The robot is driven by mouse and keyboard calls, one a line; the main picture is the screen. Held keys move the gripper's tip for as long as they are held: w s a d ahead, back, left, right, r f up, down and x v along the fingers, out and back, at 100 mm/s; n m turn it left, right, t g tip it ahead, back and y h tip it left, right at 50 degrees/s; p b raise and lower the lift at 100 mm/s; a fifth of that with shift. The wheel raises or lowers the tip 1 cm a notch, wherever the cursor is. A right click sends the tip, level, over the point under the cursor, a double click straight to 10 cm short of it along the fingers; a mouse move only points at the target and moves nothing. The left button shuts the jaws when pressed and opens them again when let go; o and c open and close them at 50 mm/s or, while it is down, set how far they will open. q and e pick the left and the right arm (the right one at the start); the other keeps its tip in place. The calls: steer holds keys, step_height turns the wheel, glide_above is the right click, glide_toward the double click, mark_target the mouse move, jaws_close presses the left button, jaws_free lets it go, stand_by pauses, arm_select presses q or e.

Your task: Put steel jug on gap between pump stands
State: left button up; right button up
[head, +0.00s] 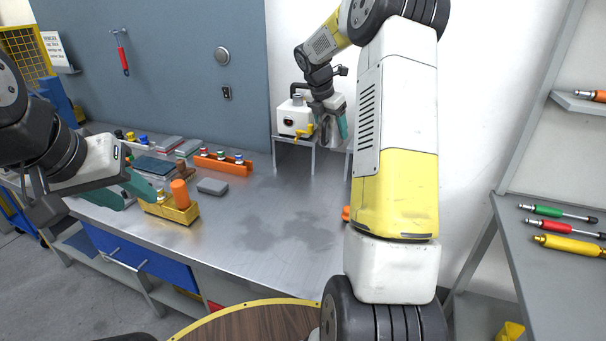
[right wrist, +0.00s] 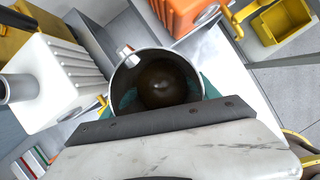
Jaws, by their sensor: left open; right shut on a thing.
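The steel jug (right wrist: 115,82) shows in the right wrist view as a round metal rim with a dark inside. My right gripper (right wrist: 160,97) is shut on it, with teal fingers at its sides. In the head view my right gripper (head: 333,122) is beside the white pump (head: 294,118) on its metal stand (head: 294,139). In the right wrist view the jug is between the white pump (right wrist: 55,75) and an orange pump (right wrist: 183,12). The jug's base and its contact with the bench are hidden. My left gripper (head: 125,192) is open over the bench's left part.
A yellow bin (head: 181,213) with an orange cylinder and an orange rack (head: 222,164) stand on the steel bench (head: 270,240). The bench's middle is clear. A side table (head: 560,265) at the right holds screwdriver-like tools. My right arm hides part of the bench.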

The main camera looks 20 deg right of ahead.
step_height(320, 180, down, 17)
steer(key=shift+f, duration=0.2)
stand_by(0.3)
steer(key=shift+f, duration=0.1)
steer(key=o, duration=1.5)
